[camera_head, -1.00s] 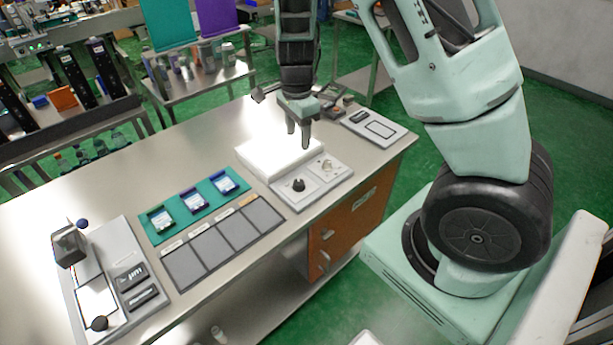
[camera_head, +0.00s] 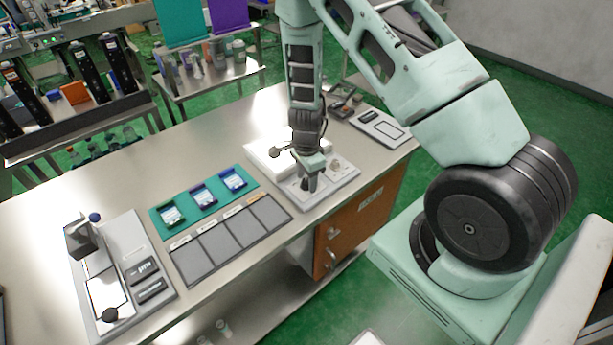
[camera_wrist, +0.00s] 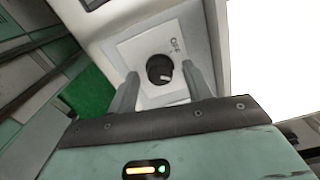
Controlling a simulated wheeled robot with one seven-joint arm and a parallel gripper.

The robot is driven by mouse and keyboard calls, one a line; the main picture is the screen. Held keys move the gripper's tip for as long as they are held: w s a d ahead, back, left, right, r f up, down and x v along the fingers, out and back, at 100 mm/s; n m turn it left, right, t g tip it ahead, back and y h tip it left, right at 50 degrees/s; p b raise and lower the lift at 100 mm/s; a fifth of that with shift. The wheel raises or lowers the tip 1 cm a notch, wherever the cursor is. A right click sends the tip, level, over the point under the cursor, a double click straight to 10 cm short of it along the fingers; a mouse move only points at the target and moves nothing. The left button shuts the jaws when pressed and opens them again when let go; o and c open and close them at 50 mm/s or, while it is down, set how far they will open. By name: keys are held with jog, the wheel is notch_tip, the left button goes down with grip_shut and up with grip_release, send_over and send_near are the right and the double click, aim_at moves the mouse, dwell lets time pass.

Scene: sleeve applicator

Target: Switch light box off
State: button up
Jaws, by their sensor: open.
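The light box (camera_head: 258,150) is a white panel, brightly lit, on the table. Its control plate (camera_head: 345,176) lies along its front side. In the wrist view the fingers of my gripper (camera_wrist: 160,74) stand on either side of the knob, with gaps; contact cannot be made out. The glow of the light box (camera_wrist: 275,50) fills the right side.
A second control (camera_head: 338,163) sits right of my gripper on the same plate. A teal mat (camera_head: 183,201) with several small holders and a row of grey pads (camera_head: 222,245) lie to the left. A grey device (camera_head: 379,125) stands at the right end.

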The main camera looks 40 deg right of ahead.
jog(key=c, duration=1)
jog(key=shift+o, duration=0.2)
jog(key=shift+n, duration=0.4)
jog(key=n+b, duration=0.2)
jog(key=shift+f+n, duration=0.1)
jog(key=shift+n, duration=0.3)
jog(key=n+b, duration=0.1)
jog(key=n, duration=0.2)
jog(key=shift+n, duration=0.4)
jog(key=n+b, duration=0.2)
jog(key=n, duration=0.4)
jog(key=shift+b, duration=0.3)
jog(key=shift+n, duration=0.4)
